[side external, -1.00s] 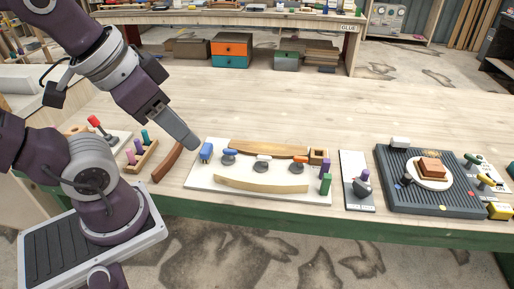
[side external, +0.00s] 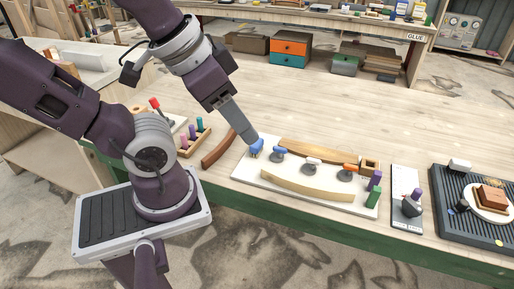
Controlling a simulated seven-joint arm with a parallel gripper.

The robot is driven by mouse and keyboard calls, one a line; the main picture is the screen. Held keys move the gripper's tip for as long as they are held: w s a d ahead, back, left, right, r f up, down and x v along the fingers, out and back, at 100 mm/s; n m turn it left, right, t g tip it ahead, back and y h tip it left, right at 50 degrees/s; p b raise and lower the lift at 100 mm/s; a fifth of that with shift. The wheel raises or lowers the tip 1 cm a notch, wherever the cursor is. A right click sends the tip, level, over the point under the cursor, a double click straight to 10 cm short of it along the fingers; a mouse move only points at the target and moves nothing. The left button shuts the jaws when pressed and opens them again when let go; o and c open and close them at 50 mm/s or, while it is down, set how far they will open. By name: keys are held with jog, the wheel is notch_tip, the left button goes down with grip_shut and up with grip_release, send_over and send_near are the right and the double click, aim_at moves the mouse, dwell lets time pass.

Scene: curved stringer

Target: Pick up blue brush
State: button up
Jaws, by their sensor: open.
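The blue brush (side external: 257,146) stands upright at the left end of a white board (side external: 250,173) on the wooden table. My gripper (side external: 254,138) points down at the brush, with its tip at or just above the brush's top. The gap between the fingers is too small to make out, and I cannot tell whether they touch the brush. The jaws are open.
On the board, clamps with blue, white and orange handles (side external: 313,163) stand between two curved wooden strips (side external: 305,188). Open table lies behind.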

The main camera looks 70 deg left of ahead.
jog(key=shift+o, duration=0.2)
jog(key=n+g, duration=0.6)
jog(key=n, duration=0.3)
send_over(257, 143)
notch_tip(257, 143, down, 22)
jog(key=shift+w+d+f, duration=0.1)
jog(key=shift+d, duration=0.05)
jog(key=f, duration=0.4)
jog(key=a+f, duration=0.1)
jog(key=f, duration=0.1)
jog(key=shift+f, duration=0.25)
jog(key=shift+c, duration=0.4)
grip_shut()
